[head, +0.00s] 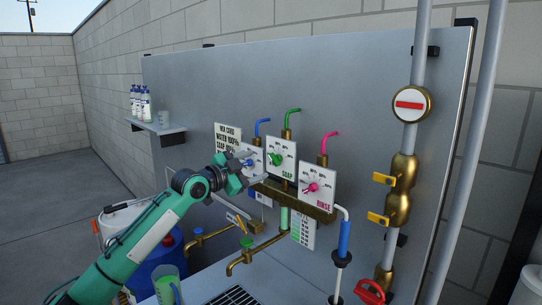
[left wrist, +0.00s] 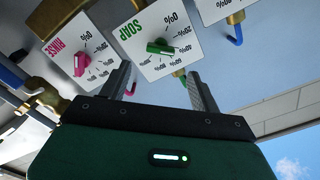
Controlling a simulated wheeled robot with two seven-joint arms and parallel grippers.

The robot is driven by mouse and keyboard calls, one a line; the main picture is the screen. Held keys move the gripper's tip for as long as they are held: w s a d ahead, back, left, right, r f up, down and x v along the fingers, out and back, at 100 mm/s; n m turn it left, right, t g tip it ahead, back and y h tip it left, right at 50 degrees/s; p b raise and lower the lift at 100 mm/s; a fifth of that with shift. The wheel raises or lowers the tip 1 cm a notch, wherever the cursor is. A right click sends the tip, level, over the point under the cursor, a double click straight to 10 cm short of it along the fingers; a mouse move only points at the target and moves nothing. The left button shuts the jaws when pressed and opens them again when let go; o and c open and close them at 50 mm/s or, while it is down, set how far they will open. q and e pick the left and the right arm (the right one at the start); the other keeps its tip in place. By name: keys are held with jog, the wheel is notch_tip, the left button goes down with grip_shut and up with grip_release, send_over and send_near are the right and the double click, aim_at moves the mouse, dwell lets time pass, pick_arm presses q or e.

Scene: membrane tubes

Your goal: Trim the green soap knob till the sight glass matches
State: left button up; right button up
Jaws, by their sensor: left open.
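The green soap knob (head: 275,159) sits on a white dial plate marked SOAP, the middle of three plates. In the left wrist view the knob (left wrist: 160,47) appears upside down, ahead of the fingertips and between their lines, not gripped. My left gripper (head: 258,178) is open and empty, just in front of the panel, low and left of the soap plate. Its two fingers (left wrist: 158,80) stand wide apart. A pale green sight tube (head: 284,217) hangs below the brass manifold beside a printed scale card (head: 303,231); its level is too small to read. My right gripper is not in view.
The pink rinse knob (head: 311,187) is close on the right, and a blue knob (head: 248,162) is close on the left, by my gripper. Brass taps (head: 240,260) stick out below. A brass valve pipe (head: 399,190) stands at the right. A bottle shelf (head: 160,128) is at the left.

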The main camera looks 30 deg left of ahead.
aim_at(273, 160)
pick_arm(q)
jog(key=p+x, duration=0.1)
jog(key=x, duration=0.2)
jog(key=p+x, duration=0.1)
jog(key=x, duration=0.1)
jog(key=shift+w+d+r, duration=0.2)
jog(key=shift+w, duration=0.15)
jog(key=shift+w+d+f+p, duration=0.2)
jog(key=shift+w+p, duration=0.1)
jog(key=shift+w, duration=0.3)
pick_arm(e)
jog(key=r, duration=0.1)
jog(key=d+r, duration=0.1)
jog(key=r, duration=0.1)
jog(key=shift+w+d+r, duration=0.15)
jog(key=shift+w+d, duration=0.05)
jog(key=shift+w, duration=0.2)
pick_arm(q)
jog(key=c, duration=1)
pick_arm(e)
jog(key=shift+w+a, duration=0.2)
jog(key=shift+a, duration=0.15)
